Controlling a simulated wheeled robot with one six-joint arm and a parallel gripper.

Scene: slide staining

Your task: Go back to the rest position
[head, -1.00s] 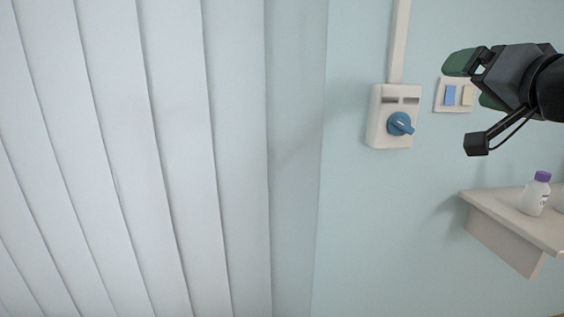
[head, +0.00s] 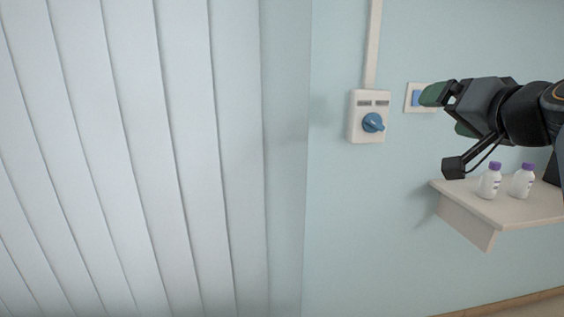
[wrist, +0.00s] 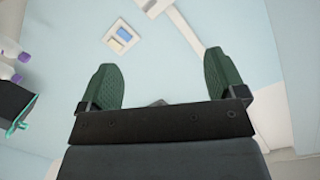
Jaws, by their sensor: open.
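My gripper (head: 448,108) is at the right of the head view, in front of the pale blue wall. Its two green finger pads stand apart with nothing between them. In the wrist view my gripper (wrist: 162,80) also shows open and empty, with wall behind it. The wall switch with blue and cream keys (head: 416,97) is partly hidden behind the gripper in the head view; it shows whole in the wrist view (wrist: 122,37). A box with a blue rotary knob (head: 373,122) is on the wall left of the gripper, apart from it.
A wall shelf (head: 490,212) below the gripper holds two white bottles (head: 489,184) with purple caps. A dark object is partly visible at its right end. Vertical blinds (head: 130,160) fill the left. A conduit (head: 374,45) runs up from the knob box.

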